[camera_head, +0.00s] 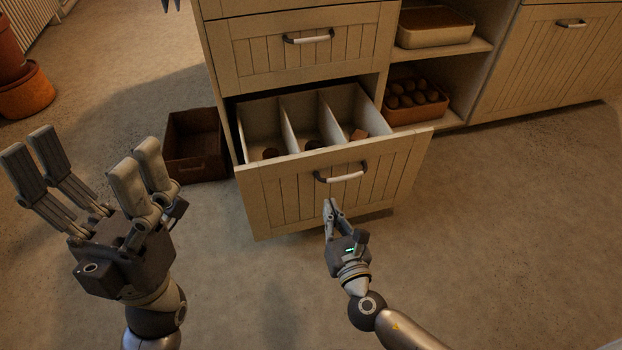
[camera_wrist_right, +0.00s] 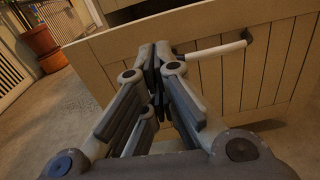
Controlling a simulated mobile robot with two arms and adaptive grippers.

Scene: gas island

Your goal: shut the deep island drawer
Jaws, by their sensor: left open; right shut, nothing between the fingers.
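The deep island drawer (camera_head: 285,197) is pulled out, its inside split by dividers into three compartments with a few small dark or brown items in them. Its handle (camera_head: 341,176) is a pale bar on dark mounts. My right gripper (camera_head: 328,203) is shut and empty, its fingertips just below the handle at the drawer front; whether they touch the front I cannot tell. In the right wrist view the closed fingers (camera_wrist_right: 157,50) point at the drawer front (camera_wrist_right: 245,70), left of the handle (camera_wrist_right: 213,51). My left gripper (camera_head: 88,168) is open and empty, left of the drawer, away from it.
A shut drawer (camera_head: 305,55) sits above the open one. Open shelves at the right hold a pale container (camera_head: 435,30) and a box of round brown items (camera_head: 415,98). A brown crate (camera_head: 195,147) stands on the floor left of the drawer. Floor at the right is clear.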

